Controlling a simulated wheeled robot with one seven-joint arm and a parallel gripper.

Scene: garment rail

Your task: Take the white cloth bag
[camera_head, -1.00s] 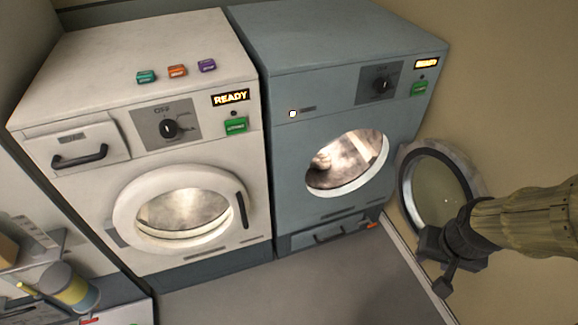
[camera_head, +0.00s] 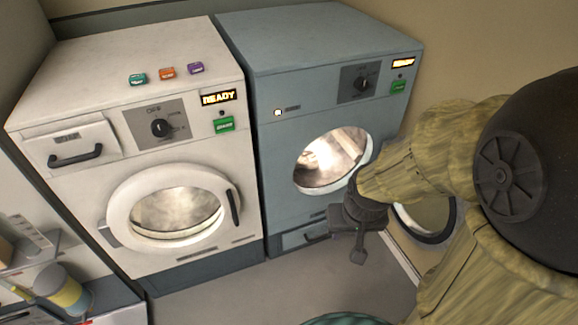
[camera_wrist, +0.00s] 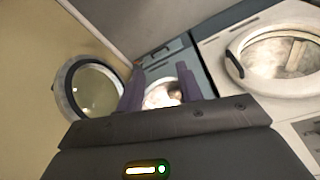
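No thing shows clearly as a white cloth bag. A pale lump (camera_head: 322,158) lies inside the lit drum of the blue-grey machine (camera_head: 290,70); I cannot tell whether it is the bag. It also shows small in the wrist view (camera_wrist: 175,91). That machine's round door (camera_head: 430,236) stands open to the right, partly hidden behind my arm. My gripper (camera_head: 358,250) is in front of the machine, low and right of the drum opening. In the wrist view my gripper (camera_wrist: 160,84) has its two purple fingers apart, with the opening seen between them and nothing held.
A white washer (camera_head: 130,100) with a shut door stands at the left, with teal, orange and purple boxes on top. A shelf with a yellow-banded container (camera_head: 68,292) is at the lower left. The right wall is close to my arm.

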